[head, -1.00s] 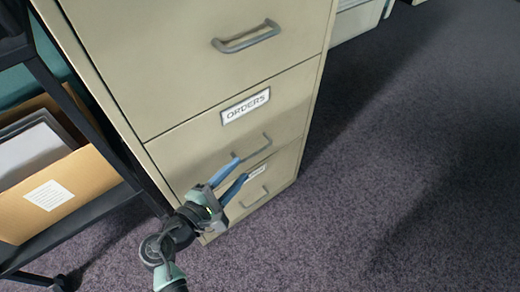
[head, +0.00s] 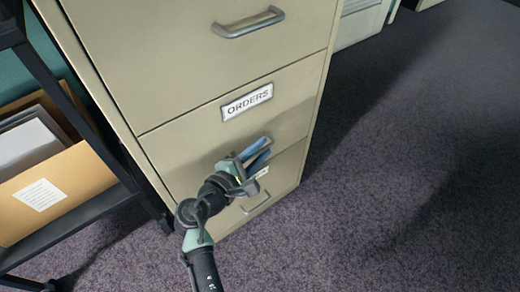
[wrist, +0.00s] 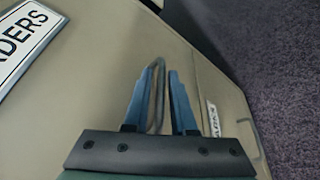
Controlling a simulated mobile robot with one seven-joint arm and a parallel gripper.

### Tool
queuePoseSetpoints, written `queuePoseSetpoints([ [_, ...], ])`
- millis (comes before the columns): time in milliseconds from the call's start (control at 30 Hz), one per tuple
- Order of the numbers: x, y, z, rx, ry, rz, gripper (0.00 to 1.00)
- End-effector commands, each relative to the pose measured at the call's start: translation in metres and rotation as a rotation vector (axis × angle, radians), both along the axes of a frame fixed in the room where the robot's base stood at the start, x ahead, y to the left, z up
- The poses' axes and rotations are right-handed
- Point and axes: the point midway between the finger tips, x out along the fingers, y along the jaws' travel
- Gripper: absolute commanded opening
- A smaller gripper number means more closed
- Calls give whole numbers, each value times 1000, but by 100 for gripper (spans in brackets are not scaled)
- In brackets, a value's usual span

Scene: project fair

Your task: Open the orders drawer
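The orders drawer (head: 190,145) is the beige cabinet drawer marked by the white ORDERS label (head: 247,102). Its front looks flush with the cabinet. My gripper (head: 266,150) is at this drawer's handle, below the label, and hides most of the handle in the head view. In the wrist view the grey handle (wrist: 161,90) stands between the two blue fingers of my gripper (wrist: 162,85), close to the left finger. A gap shows between the handle and the right finger, so the gripper looks open around it. The label (wrist: 25,40) shows at the upper left there.
A drawer with a grey handle (head: 248,24) is above, and a lower drawer handle (head: 256,203) is below. A black shelf with a cardboard box (head: 60,190) stands left of the cabinet. The carpet (head: 410,180) to the right is clear.

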Motion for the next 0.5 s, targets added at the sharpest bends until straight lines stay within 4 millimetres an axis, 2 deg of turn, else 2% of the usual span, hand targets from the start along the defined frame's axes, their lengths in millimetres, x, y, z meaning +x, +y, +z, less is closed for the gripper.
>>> queuePoseSetpoints([
  [33,0,0,0,0,0,0,13],
  [100,0,0,0,0,0,0,1],
  [500,0,0,0,0,0,0,0],
])
